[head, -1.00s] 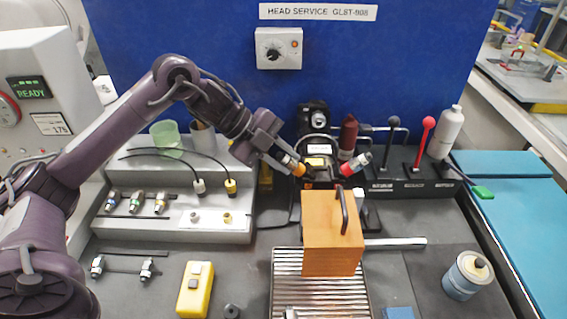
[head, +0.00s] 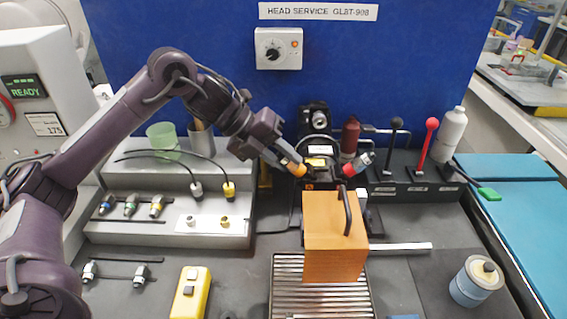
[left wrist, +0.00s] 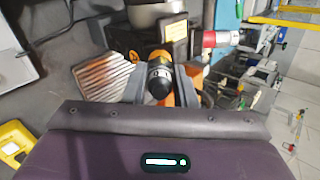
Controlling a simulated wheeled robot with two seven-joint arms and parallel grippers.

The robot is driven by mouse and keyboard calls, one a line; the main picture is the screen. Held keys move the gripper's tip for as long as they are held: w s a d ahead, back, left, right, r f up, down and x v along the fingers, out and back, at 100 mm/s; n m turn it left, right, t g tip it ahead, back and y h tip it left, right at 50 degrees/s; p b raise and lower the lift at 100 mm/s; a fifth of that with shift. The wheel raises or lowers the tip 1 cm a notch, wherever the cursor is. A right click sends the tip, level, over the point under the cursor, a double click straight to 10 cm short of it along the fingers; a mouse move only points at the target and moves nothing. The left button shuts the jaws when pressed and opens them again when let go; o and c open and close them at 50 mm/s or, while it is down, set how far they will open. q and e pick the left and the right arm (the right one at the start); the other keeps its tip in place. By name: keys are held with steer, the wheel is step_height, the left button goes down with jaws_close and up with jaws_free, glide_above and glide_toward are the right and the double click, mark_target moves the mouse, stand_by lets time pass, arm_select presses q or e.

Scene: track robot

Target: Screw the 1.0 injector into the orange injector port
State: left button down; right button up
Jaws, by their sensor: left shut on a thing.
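My left gripper (head: 283,158) is shut on the 1.0 injector, at the upper left of the engine head on the bench. In the left wrist view the injector (left wrist: 159,82) is a dark and silver cylinder between the two fingers. The orange injector port (head: 299,169) is an orange collar right at the injector's far end; it also shows in the left wrist view (left wrist: 158,55). The two line up and appear to touch; thread depth cannot be told. The injector's label is not readable. My right gripper is not in view.
A red port (head: 348,170) with a silver injector (head: 364,160) sits to the right. An orange-brown box with a handle (head: 334,240) stands in front. A grey stepped rack (head: 165,230) with several injectors is at left. Levers (head: 426,140) and a white bottle stand right.

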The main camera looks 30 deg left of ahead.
arm_select(q)
steer(key=m, duration=0.3)
steer(key=shift+b, duration=0.35)
steer(key=shift+m, duration=0.6)
steer(key=shift+m+b, duration=0.45)
steer(key=shift+m, duration=0.45)
steer(key=m, duration=0.3)
steer(key=shift+f+b, duration=0.1)
steer(key=shift+b, duration=0.3)
steer(key=m+b, duration=0.1)
steer(key=m, duration=0.3)
steer(key=shift+m, duration=0.3)
steer(key=m, duration=0.2)
steer(key=shift+m, duration=0.3)
